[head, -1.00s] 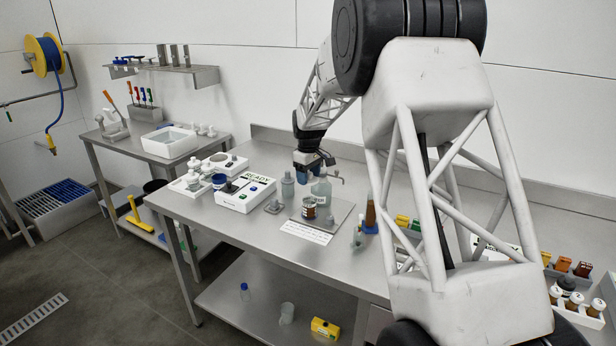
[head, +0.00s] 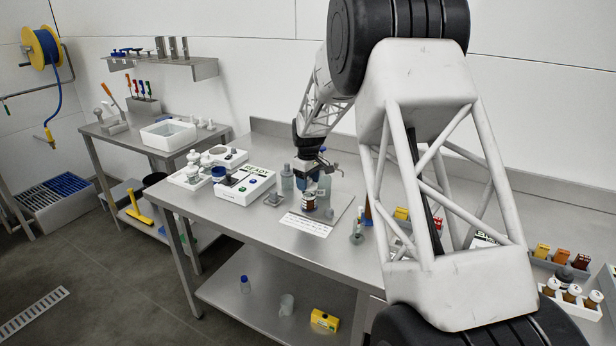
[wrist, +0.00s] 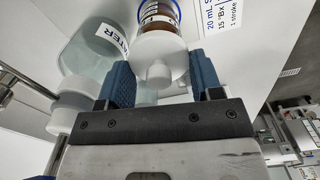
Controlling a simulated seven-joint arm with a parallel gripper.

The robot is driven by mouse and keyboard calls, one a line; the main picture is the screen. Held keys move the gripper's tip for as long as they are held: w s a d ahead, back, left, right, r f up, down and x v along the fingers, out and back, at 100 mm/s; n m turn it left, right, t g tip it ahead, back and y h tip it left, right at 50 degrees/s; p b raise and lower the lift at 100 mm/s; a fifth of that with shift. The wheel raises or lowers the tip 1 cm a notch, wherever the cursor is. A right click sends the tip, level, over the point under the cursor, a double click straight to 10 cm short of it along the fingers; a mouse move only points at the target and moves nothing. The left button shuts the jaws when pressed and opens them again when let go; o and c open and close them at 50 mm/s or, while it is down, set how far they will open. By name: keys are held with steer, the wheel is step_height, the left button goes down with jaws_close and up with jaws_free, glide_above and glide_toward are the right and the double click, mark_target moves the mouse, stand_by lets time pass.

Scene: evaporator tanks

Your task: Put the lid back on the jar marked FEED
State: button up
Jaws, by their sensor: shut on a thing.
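My gripper (head: 312,181) points down over the bench, in front of the bottles. In the wrist view its two blue fingers (wrist: 162,78) stand on either side of a white lid (wrist: 160,58) with a round knob, and are shut on it. The jar (wrist: 160,14), with amber-brown contents and a blue-edged label, is directly beyond the lid. In the head view the jar (head: 309,203) stands on a grey plate just below my gripper. Its marking cannot be read. The lid is at the jar's mouth; I cannot tell whether it is seated.
A clear container with a label ending in "TER" (wrist: 92,48) stands close beside the fingers. A printed card (head: 305,224) lies in front of the jar. A white READY device (head: 245,186) is to the left, and a grey bottle (head: 287,179) stands nearby.

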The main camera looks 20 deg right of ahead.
steer(key=shift+f, duration=0.6)
steer(key=shift+f, duration=0.2)
stand_by(1.9)
steer(key=o, duration=1.2)
steer(key=shift+c, duration=0.2)
steer(key=shift+r, duration=0.2)
steer(key=shift+r, duration=3.3)
